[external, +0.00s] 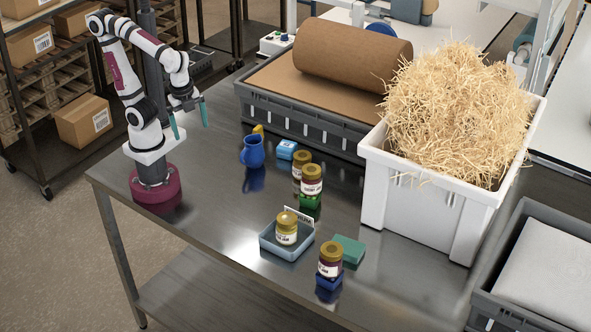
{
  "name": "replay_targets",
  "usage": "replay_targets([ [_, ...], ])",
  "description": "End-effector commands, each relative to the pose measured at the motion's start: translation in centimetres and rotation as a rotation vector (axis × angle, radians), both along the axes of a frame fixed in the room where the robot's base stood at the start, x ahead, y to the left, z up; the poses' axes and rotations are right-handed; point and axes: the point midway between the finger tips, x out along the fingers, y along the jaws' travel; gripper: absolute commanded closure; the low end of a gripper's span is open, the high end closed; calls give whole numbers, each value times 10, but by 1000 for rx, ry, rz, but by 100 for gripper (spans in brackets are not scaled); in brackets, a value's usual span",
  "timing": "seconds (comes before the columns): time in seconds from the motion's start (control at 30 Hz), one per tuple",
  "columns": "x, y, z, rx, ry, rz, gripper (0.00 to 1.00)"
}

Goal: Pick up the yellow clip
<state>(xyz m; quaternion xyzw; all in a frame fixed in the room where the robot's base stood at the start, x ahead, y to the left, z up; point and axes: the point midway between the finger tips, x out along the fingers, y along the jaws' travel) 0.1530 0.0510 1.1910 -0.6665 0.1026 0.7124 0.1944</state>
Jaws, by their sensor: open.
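A small yellow object (258,129), which looks like the yellow clip, is just behind the blue pitcher (252,152) on the metal table. The pitcher hides its lower part, so I cannot tell if the two touch. My gripper (189,121) has two teal fingers spread apart. It is open and empty, raised above the table to the left of the yellow object and apart from it.
Several jars stand farther right, one in a blue tray (269,243). A grey crate (300,122) with a cardboard roll and a white bin (410,205) of straw line the back. The table's front left is clear.

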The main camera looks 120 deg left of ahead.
Motion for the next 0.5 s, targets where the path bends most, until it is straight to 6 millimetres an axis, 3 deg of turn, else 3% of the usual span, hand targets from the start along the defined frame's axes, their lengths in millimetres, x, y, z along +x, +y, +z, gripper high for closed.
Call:
replay_targets([
  [0.13,-23,-16,-22,16,-10,-59,0],
  [0.23,-25,-16,-23,18,-8,-59,2],
  [0.3,-24,-16,-23,17,-8,-59,14],
  [0.5,-24,-16,-23,17,-7,-59,15],
])
